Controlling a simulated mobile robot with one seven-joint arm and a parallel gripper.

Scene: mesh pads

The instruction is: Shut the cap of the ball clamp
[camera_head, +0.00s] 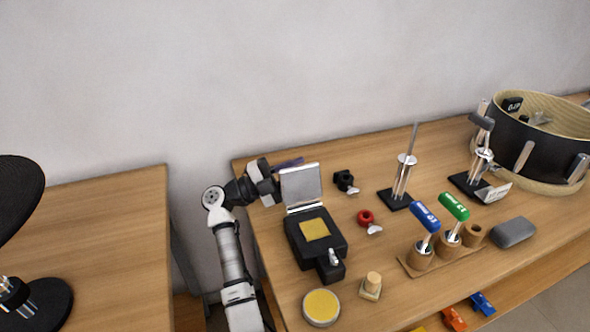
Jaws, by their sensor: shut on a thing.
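The ball clamp seems to be the black box (303,247) with a yellow pad on its top and a silver latch at its front. Its silver cap (302,184) stands raised, nearly upright, at the back hinge. My gripper (279,181) is at the left edge of the cap, partly hidden behind it. It is shut, apparently on the cap's edge, but the contact is too small to see. A dark purplish bar (289,162) shows just above the cap beside my gripper.
Right of the box are a black clamp (344,181), a red clamp (366,217) and metal stands (404,175). A round yellow pad (321,306) and a small wooden-topped piece (372,285) lie in front. Blue and green handled tools (427,217) stand in a wooden holder.

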